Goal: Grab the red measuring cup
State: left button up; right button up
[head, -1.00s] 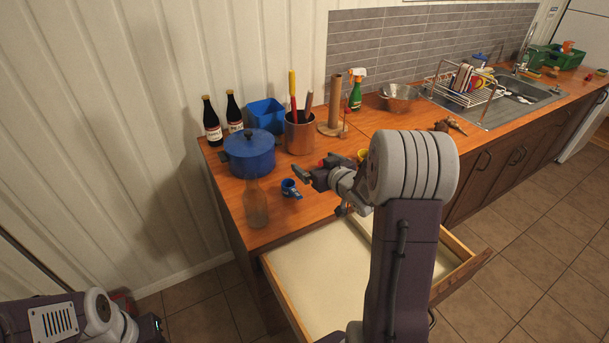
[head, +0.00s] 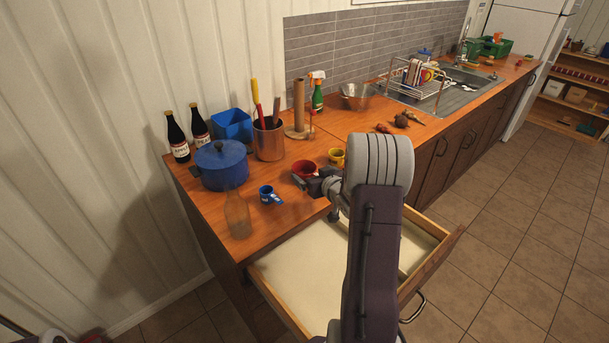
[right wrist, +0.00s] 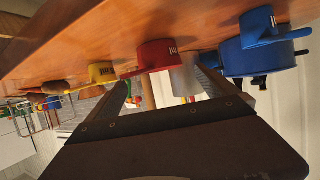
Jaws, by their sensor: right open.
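The red measuring cup (head: 305,168) stands on the wooden counter, partly hidden by my right gripper (head: 318,184). In the right wrist view the red cup (right wrist: 157,55) appears between the two spread fingers of my right gripper (right wrist: 163,88), just beyond their tips. The gripper is open and holds nothing; whether it touches the cup I cannot tell. A blue measuring cup (head: 268,195) is to the left and a yellow one (head: 337,157) to the right. My left gripper is out of view.
An open drawer (head: 270,300) sticks out below the counter. A clear glass bottle (head: 237,217) and a blue pot (head: 222,168) stand at left. A metal utensil holder (head: 269,140) is behind the red cup.

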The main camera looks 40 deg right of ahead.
aim_at(301, 166)
jog(key=shift+w+d+f, duration=0.3)
jog(key=shift+w+f, duration=0.05)
jog(key=shift+w, duration=0.2)
jog(key=x, duration=0.4)
jog(key=shift+w+a+f, duration=0.1)
jog(key=shift+w+a, duration=0.05)
jog(key=shift+w, duration=0.2)
jog(key=shift+w+f, duration=0.15)
jog(key=shift+w, duration=0.05)
jog(key=shift+s, duration=0.1)
jog(key=c, duration=1.5)
